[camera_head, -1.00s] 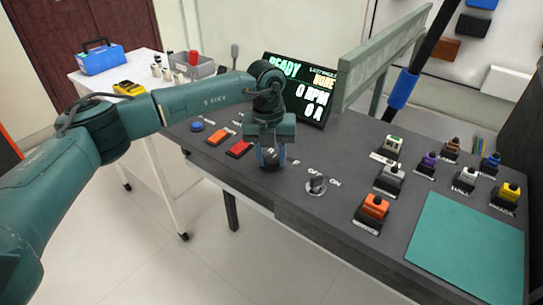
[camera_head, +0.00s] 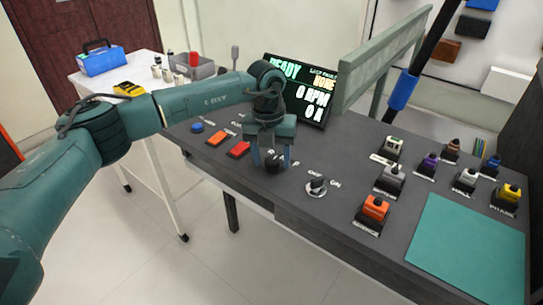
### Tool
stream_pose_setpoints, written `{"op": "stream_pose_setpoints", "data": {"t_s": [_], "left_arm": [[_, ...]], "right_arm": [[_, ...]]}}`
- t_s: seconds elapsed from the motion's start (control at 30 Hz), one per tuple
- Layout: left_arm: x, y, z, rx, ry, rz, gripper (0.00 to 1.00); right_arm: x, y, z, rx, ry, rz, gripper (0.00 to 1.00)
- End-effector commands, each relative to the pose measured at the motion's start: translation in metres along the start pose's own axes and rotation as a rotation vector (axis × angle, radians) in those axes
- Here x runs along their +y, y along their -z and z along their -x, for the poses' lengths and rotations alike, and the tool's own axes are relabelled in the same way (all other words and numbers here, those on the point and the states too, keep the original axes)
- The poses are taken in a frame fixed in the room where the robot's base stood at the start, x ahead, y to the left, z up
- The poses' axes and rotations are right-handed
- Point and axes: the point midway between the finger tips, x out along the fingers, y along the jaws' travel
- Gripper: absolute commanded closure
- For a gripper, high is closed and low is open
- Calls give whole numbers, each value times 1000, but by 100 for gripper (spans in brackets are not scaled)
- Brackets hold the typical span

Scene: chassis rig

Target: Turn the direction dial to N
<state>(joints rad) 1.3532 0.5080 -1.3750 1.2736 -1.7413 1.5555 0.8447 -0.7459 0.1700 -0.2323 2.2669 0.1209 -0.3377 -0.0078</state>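The black dial (camera_head: 274,164) sits on the dark grey bench top, left of the OFF/ON knob. The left gripper is open. The dial's letters and pointer are too small or hidden behind the gripper, so I cannot tell which way it points. My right gripper is not in view.
A silver-ringed OFF/ON knob (camera_head: 316,187) is to the right of the dial. Red (camera_head: 239,149) and orange (camera_head: 216,139) buttons are to the left. A lit display (camera_head: 303,90) stands behind. Several coloured connectors and a teal mat (camera_head: 468,250) are at right.

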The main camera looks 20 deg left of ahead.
Motion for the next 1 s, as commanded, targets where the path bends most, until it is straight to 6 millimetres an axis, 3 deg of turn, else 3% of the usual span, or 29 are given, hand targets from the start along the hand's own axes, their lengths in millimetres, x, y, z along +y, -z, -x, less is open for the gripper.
{"op": "stream_pose_setpoints", "data": {"t_s": [0.37,0.47,0.8,1.0], "left_arm": [[0,0,6,-1,0,0,43],[0,0,21,-2,0,0,43],[0,-1,96,-3,0,1,43],[0,0,124,-1,0,1,43]], "right_arm": [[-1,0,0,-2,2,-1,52],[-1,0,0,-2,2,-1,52],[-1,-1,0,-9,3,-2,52],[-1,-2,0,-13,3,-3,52]]}}
